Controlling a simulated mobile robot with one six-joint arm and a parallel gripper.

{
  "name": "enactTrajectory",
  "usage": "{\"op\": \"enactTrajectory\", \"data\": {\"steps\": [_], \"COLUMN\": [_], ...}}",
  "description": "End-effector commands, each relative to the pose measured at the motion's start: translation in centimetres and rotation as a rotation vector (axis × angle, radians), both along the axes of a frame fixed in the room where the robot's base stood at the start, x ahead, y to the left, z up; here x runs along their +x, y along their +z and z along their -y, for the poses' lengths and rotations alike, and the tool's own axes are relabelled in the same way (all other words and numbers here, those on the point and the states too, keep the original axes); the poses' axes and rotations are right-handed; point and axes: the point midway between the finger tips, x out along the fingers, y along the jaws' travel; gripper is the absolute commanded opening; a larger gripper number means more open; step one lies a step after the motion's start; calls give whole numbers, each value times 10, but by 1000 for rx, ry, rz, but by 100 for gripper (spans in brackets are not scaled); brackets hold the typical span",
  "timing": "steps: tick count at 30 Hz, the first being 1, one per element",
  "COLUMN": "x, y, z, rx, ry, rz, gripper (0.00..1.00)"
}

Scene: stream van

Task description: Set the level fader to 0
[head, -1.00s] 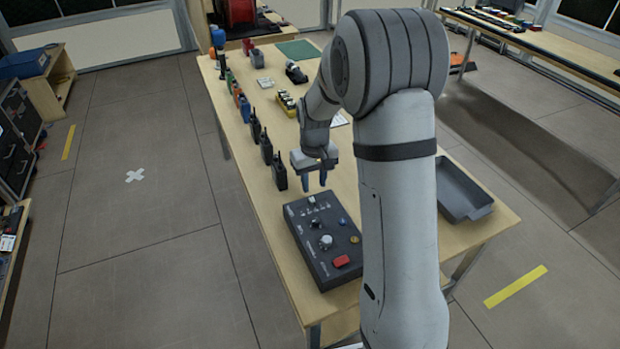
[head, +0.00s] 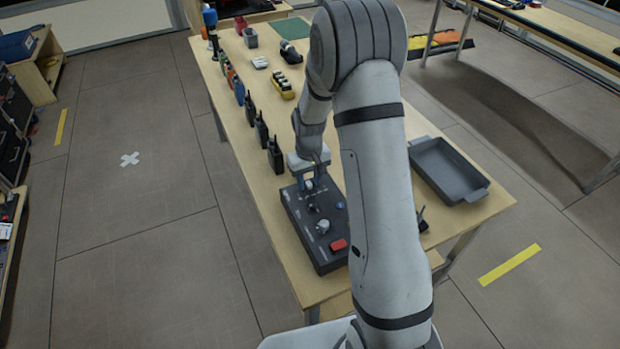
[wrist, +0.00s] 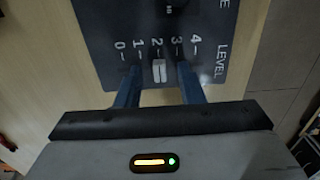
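The dark control box (head: 305,236) lies on the near part of the wooden table. Its level fader has a pale cap (wrist: 159,72), which in the wrist view stands at the 2 mark of a scale printed 0 to 4, with 0 at the left. My gripper (wrist: 159,66) is open, with one blue finger on each side of the cap and a visible gap on both sides. In the head view my gripper (head: 311,182) is low over the far end of the box.
The box also carries a large grey knob (head: 323,227) and a red button (head: 338,245). Several black radios (head: 275,156) stand along the table's left edge. A grey tray (head: 447,172) lies to the right, beyond my arm.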

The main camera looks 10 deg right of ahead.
Motion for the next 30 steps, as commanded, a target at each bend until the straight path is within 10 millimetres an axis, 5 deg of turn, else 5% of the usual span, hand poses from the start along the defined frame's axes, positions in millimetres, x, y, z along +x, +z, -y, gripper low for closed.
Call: {"op": "enactTrajectory", "data": {"steps": [14,30], "x": [0,2], "y": [0,0], "z": [1,3], "rx": [0,0], "ry": [-1,7], "rz": [0,0], "gripper": [0,0]}}
